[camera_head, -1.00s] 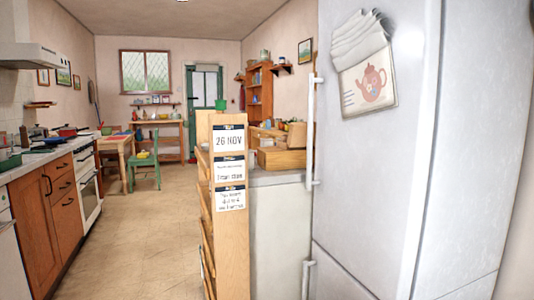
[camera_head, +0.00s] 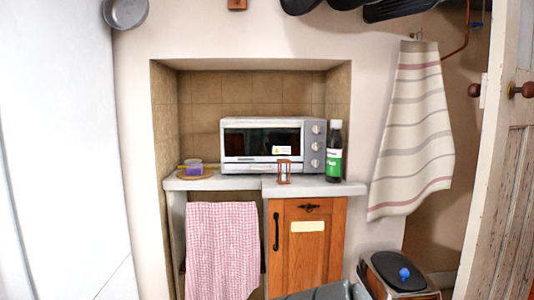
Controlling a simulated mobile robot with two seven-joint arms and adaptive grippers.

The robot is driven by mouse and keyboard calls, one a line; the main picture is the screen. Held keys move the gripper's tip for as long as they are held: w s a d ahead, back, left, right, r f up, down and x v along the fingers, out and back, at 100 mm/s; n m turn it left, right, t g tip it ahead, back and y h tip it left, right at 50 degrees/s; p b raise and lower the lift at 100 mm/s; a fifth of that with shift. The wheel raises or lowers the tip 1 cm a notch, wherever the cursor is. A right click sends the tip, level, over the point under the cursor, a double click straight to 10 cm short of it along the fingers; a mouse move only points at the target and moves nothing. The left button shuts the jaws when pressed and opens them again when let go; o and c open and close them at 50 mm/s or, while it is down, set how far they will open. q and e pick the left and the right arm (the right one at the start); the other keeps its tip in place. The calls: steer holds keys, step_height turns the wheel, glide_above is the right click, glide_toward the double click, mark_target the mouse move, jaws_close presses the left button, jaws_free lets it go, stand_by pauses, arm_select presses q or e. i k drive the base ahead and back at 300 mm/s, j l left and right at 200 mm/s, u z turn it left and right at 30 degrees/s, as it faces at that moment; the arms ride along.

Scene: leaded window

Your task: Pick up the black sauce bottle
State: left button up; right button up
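A small wooden-framed sand timer (camera_head: 284,172) stands in front of the oven. A small jar (camera_head: 194,167) sits on a round mat at the left. Below are a checked cloth (camera_head: 222,250) and a wooden cupboard (camera_head: 307,255). A striped towel (camera_head: 412,135) hangs at right.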

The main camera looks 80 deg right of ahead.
mark_target(335, 142)
steer(key=j+z, duration=0.1)
steer(key=z, duration=0.3)
steer(key=j+z, duration=0.1)
steer(key=z, duration=0.35)
steer(key=j+z, duration=0.1)
steer(key=z, duration=0.3)
steer(key=j+z, duration=0.1)
steer(key=z, duration=0.35)
